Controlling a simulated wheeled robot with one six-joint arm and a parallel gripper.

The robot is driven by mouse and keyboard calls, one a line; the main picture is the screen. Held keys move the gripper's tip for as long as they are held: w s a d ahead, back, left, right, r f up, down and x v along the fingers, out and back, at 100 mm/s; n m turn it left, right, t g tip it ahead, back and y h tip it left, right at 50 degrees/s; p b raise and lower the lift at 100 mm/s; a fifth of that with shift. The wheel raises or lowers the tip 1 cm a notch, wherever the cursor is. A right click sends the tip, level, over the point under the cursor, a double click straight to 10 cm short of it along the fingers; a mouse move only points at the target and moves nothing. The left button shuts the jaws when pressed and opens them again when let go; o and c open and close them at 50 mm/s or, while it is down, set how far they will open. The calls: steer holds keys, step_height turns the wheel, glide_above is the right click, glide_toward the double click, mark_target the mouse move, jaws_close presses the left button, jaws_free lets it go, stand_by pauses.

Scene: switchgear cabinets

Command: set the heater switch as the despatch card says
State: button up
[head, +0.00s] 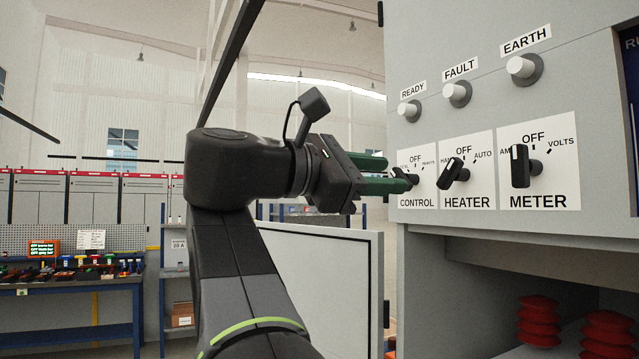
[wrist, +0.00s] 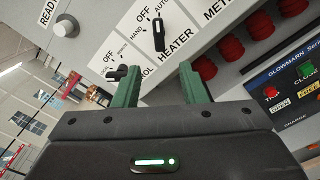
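The heater switch (head: 453,173) is a black knob on a white plate marked HAND, OFF and AUTO, the middle of three switches. In the head view its upper end leans right, towards the AUTO side; which end is the pointer is hard to tell. It also shows in the wrist view (wrist: 158,35), ahead of my fingers. My gripper (head: 398,174) has its two green fingers apart and empty, left of the heater switch and in front of the control switch (head: 405,178), which it partly covers. In the wrist view the fingers (wrist: 160,70) stand clearly apart. No despatch card is readable.
The meter switch (head: 520,166) is right of the heater, its knob upright. READY, FAULT and EARTH lamps (head: 457,93) sit above. Red ribbed insulators (head: 538,320) stand in the recess below. A pale panel (head: 330,285) stands left of the cabinet. A small white sheet (head: 91,239) hangs far left, unreadable.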

mark_target(445, 173)
steer(key=shift+s+r+p+x, duration=0.15)
steer(key=shift+p+x, duration=0.3)
steer(key=shift+x, duration=1.8)
steer(key=shift+s+r+p+x, duration=0.15)
steer(key=shift+p+x, duration=0.25)
steer(key=shift+x, duration=1.9)
steer(key=shift+r+p+x, duration=0.15)
steer(key=shift+p+x, duration=0.3)
steer(key=shift+x, duration=1.8)
steer(key=shift+d, duration=0.1)
